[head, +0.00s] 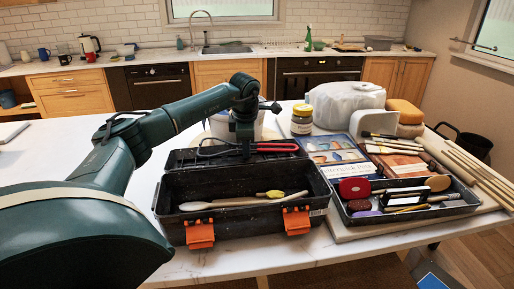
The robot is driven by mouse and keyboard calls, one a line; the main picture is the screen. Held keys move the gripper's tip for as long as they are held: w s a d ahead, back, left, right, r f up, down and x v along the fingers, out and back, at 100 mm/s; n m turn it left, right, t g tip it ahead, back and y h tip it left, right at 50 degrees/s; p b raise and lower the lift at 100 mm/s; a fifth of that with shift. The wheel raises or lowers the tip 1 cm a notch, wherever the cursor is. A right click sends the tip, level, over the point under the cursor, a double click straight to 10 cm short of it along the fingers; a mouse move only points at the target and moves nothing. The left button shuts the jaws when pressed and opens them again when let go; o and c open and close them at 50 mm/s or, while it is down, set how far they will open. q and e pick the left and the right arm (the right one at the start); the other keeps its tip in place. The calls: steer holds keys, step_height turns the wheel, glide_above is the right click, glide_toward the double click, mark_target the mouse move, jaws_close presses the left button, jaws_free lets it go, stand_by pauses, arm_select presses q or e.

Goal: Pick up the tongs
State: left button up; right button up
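The tongs (277,147) appear to be the long tool with a red handle part and a dark looped part, lying across the back of the black toolbox (172,188). My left gripper (245,151) points down right at them, with its fingertips at the dark part just left of the red. The fingers are small and dark against the box, so I cannot tell whether they are open or touching the tongs. My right gripper is out of view.
The open toolbox holds pale tools (245,203) and has orange latches (200,233). To its right are a black tray (460,207) of tools, books (333,150) and wooden sticks (478,172). A yellow-lidded jar (302,120) and a white covered bag (345,103) stand behind.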

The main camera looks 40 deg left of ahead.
arm_select(q)
steer(key=shift+c, duration=0.3)
steer(key=shift+f, duration=0.1)
jaws_close()
